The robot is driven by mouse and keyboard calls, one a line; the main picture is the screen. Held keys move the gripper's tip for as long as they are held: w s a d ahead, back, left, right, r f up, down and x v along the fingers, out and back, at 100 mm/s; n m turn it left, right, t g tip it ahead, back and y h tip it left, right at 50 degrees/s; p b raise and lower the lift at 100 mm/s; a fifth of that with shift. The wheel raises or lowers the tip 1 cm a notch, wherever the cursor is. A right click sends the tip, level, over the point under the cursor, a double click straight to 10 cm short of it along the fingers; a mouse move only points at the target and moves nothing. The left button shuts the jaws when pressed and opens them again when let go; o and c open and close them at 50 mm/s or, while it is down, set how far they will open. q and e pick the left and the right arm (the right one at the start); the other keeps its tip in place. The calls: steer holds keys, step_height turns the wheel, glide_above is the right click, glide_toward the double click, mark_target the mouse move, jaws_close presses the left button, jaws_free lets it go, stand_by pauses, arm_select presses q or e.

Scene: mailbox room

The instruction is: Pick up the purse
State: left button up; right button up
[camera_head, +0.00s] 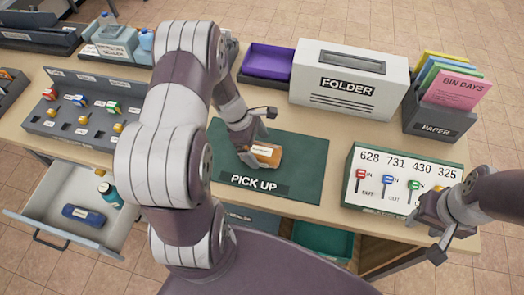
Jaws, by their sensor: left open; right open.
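A small orange-brown item with a pale label, which looks like the purse (267,155), lies on the dark green PICK UP mat (300,160). The label is too small to read. My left gripper (258,138) is open right at the purse, with its fingers close around the near and far sides; I cannot tell whether they touch it. My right gripper (427,236) is open and empty at the right, by the front corner of the numbered key panel (405,160).
A FOLDER box (348,85), a purple tray (266,61) and a paper holder (436,122) stand behind the mat. A key board (85,110) is at left. Below it, an open drawer (40,195) holds a blue case (84,215) and a teal bottle (112,196).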

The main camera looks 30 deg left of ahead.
arm_select(q)
steer(key=shift+x, duration=1.05)
steer(key=c, duration=1.1)
steer(key=shift+r, duration=0.1)
